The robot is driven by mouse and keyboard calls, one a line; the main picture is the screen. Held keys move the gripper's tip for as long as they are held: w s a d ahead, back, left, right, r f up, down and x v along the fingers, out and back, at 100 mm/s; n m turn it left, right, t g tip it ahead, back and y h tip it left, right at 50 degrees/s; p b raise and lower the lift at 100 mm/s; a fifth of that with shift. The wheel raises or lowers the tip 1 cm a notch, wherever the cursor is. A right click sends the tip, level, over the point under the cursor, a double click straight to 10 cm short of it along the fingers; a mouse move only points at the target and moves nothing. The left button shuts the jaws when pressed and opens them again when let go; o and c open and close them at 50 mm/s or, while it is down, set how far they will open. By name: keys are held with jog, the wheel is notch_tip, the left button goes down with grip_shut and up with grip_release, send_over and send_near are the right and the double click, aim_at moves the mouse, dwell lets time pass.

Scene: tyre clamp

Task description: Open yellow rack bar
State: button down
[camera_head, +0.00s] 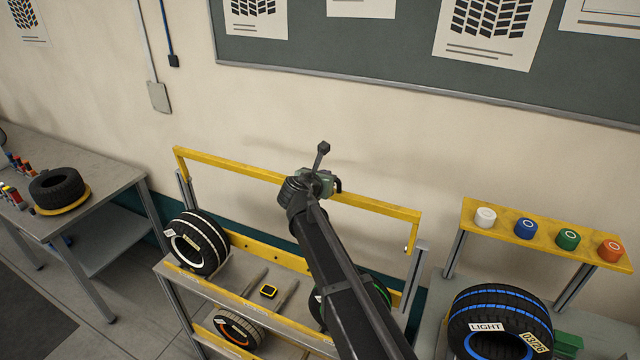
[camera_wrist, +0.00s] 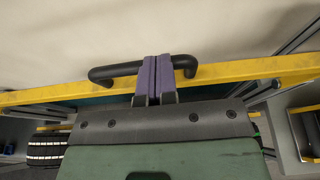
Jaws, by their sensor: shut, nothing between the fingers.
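The yellow rack bar (camera_head: 240,168) spans the top of the tyre rack in the head view, raised above the shelves and close to the wall. It also crosses the wrist view (camera_wrist: 250,70). A black handle (camera_wrist: 115,71) is fixed to the bar near its middle. My gripper (camera_wrist: 156,60) has its two purple fingers pressed together. They overlap the middle of the handle in the wrist view; I cannot tell whether they touch it. In the head view my arm hides part of the bar and most of the handle.
The rack holds a white-striped tyre (camera_head: 197,243), an orange-marked tyre (camera_head: 238,328) and a green-striped tyre partly behind my arm. A yellow shelf (camera_head: 497,222) with coloured caps stands at right, above a blue-striped tyre (camera_head: 500,318). A table with a tyre (camera_head: 57,187) stands at left.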

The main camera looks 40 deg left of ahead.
jog(key=shift+w+a+r, duration=0.1)
jog(key=shift+w, duration=0.35)
jog(key=p+v, duration=0.3)
jog(key=v, duration=0.7)
jog(key=shift+s+p, duration=0.3)
jog(key=shift+s, duration=0.05)
jog(key=shift+r, duration=0.15)
